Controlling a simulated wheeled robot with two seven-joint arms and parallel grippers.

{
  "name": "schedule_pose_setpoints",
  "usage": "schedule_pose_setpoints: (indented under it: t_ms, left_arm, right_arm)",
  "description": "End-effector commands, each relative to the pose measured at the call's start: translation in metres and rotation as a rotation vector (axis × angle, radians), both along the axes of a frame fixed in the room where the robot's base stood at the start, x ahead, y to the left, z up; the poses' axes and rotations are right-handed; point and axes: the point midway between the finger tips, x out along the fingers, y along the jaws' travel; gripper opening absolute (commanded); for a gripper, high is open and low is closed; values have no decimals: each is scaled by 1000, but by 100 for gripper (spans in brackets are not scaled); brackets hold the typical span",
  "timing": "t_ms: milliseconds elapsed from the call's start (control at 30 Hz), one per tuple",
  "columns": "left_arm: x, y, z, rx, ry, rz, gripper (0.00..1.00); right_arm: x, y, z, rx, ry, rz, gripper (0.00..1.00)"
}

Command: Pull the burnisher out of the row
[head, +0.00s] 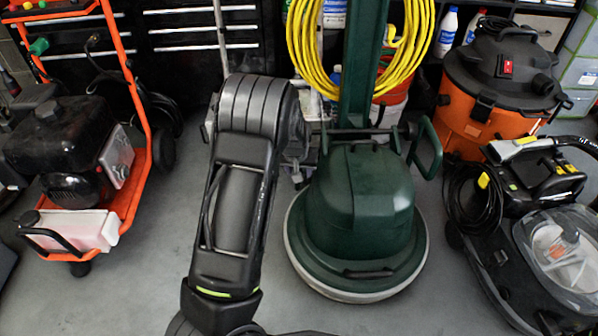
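The burnisher, a dark green floor machine (360,205), stands upright on the grey floor right of centre. It has a round, pale-rimmed base, a domed motor housing and a tall green handle column that runs out of the top of the picture. A green loop-shaped part sticks out at its right. One of my black arms (235,205) rises from the bottom edge just left of the burnisher and overlaps the view of its left surroundings. I cannot make out a gripper on it; its far end is hidden behind the arm link. No other gripper shows.
An orange-framed machine (137,150) stands at the left. An orange and black vacuum (500,85) and a black-grey floor cleaner (530,240) stand close on the right. Floor (400,318) in front of the burnisher is clear.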

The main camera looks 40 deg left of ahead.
Motion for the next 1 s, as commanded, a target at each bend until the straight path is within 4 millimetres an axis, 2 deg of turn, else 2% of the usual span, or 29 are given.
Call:
schedule_pose_setpoints:
  t_ms: [167,667,1000]
  left_arm:
    - [0,0,1,0,0,0,42]
    - [0,0,1,0,0,-1,1]
    - [0,0,1,0,0,-1,0]
  right_arm:
    - [0,0,1,0,0,0,36]
    - [0,0,1,0,0,0,36]
    - [0,0,1,0,0,0,36]
